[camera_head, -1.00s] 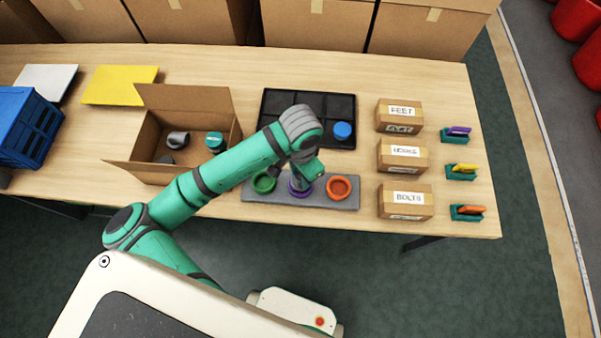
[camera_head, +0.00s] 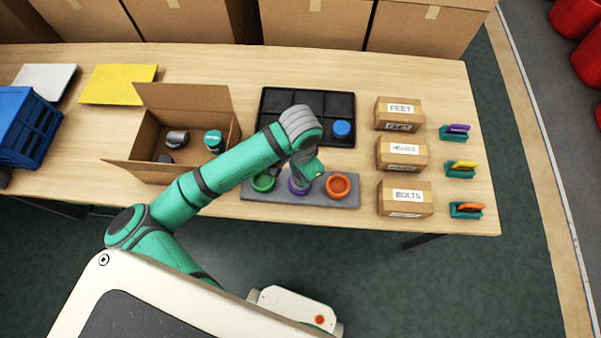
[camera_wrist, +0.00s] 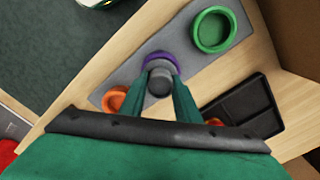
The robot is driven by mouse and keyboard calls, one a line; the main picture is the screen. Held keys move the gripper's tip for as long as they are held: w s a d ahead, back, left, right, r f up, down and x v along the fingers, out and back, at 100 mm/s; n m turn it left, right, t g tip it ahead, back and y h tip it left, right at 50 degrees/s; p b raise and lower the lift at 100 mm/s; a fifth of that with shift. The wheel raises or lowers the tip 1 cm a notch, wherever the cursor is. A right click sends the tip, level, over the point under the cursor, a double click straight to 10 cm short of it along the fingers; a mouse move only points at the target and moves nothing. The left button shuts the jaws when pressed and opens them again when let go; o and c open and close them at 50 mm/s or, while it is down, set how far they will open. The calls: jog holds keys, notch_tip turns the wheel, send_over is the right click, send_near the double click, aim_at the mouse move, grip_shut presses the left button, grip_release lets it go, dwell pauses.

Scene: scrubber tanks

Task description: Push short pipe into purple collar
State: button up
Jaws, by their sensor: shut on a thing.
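The purple collar (camera_head: 299,187) sits in the middle of the grey plate, between the green and orange collars. It also shows in the wrist view (camera_wrist: 161,58), just beyond my fingertips. My gripper (camera_wrist: 160,82) is shut on a grey short pipe (camera_wrist: 159,84). The pipe stands at the purple collar and its far end appears to be inside or against the ring; the fingers hide how deep it sits. In the head view my arm covers most of my gripper (camera_head: 303,180) and the pipe.
The grey plate (camera_head: 230,195) also carries a green collar (camera_head: 263,183) and an orange collar (camera_head: 338,186). A black tray (camera_head: 290,103) lies behind, with a blue round part (camera_head: 342,129). An open carton (camera_head: 135,166) is left; labelled boxes (camera_head: 405,198) stand right.

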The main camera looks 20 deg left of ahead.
jog(key=shift+f, duration=0.55)
jog(key=shift+c, duration=0.4)
jog(key=o, duration=2.1)
jog(key=shift+r, duration=3.55)
